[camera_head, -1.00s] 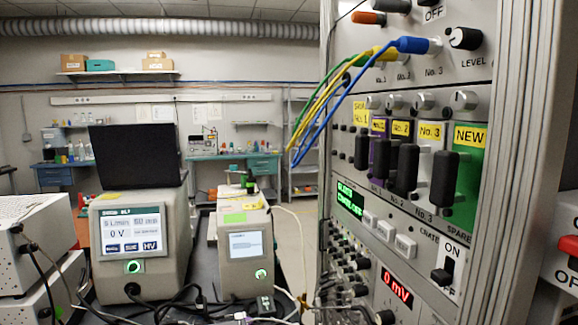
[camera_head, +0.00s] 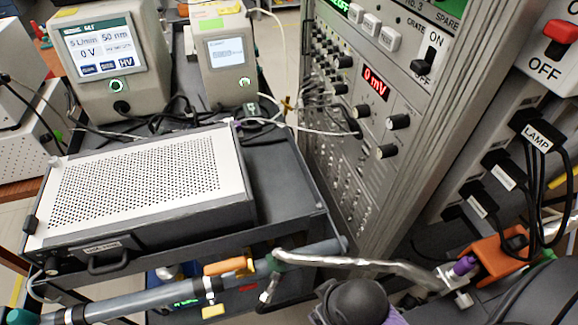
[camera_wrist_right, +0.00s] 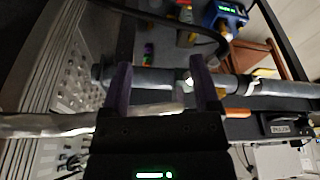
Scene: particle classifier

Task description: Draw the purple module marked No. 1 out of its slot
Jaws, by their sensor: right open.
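The purple module No. 1 and its slot are out of view. In the head view only the lower part of the instrument rack (camera_head: 330,130) that carries the modules shows, with a bit of the green SPARE panel (camera_head: 452,8) at the top edge. The CRATE switch (camera_head: 425,62) and a red 0 mV display (camera_head: 375,83) sit below it. My right gripper (camera_wrist_right: 160,66) shows in the right wrist view, its two purple-grey fingers apart, with nothing held. It points toward a grey pipe (camera_wrist_right: 262,88) and away from any module. My left gripper is not in view.
A perforated white-topped box (camera_head: 140,180) stands on the dark cart left of the rack. A wrapped silvery pipe (camera_head: 370,264) and the grey pipe run across the front. Black LAMP cables (camera_head: 536,185) hang at the right, near an orange bracket (camera_head: 500,258).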

